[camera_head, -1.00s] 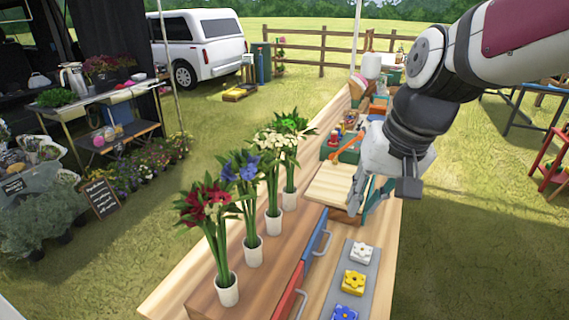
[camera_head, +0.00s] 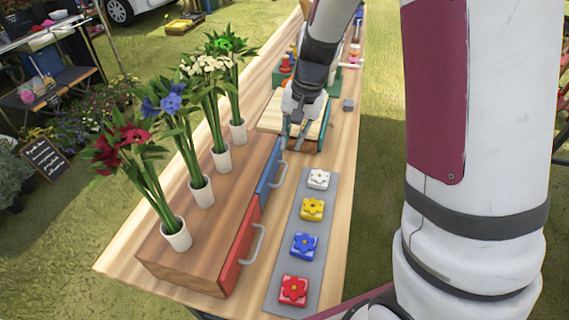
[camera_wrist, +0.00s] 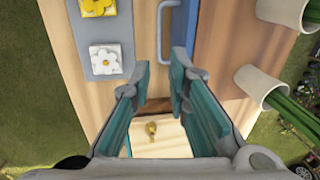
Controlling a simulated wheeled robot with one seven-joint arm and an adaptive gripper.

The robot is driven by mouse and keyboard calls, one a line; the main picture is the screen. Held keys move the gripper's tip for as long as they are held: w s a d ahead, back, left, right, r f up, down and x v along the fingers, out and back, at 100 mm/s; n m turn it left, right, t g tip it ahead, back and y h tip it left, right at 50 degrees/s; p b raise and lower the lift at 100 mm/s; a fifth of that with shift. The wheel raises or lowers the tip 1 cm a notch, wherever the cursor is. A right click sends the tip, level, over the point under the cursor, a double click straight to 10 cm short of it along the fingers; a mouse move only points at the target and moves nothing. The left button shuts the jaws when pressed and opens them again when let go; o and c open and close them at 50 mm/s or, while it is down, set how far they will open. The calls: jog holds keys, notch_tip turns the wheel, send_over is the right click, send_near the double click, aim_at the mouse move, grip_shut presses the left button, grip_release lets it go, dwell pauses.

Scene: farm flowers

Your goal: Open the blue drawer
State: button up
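The blue drawer (camera_head: 267,172) is in the far end of the wooden cabinet, beyond the red drawer (camera_head: 240,245). Its front looks flush with the cabinet side. Its grey handle (camera_head: 279,174) also shows in the wrist view (camera_wrist: 161,30), left of the blue front (camera_wrist: 182,28). My gripper (camera_head: 293,140) points down just past the far end of that handle. In the wrist view my gripper (camera_wrist: 160,80) is open, with teal finger pads apart and nothing between them. The handle lies ahead of the fingertips, apart from them.
A grey strip (camera_head: 285,235) with white, yellow, blue and red flower tiles lies beside the drawers. Several potted flowers (camera_head: 175,234) stand on the cabinet. A pale wooden board (camera_wrist: 150,143) with a small brass-coloured piece (camera_wrist: 151,130) lies below my fingers.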

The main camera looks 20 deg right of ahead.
aim_at(284, 171)
jog(key=f, duration=0.3)
jog(key=a+f, duration=0.1)
jog(key=f, duration=0.2)
jog(key=w+f, duration=0.1)
jog(key=f, duration=0.3)
jog(key=shift+a+f, duration=0.1)
jog(key=shift+a, duration=0.15)
grip_shut()
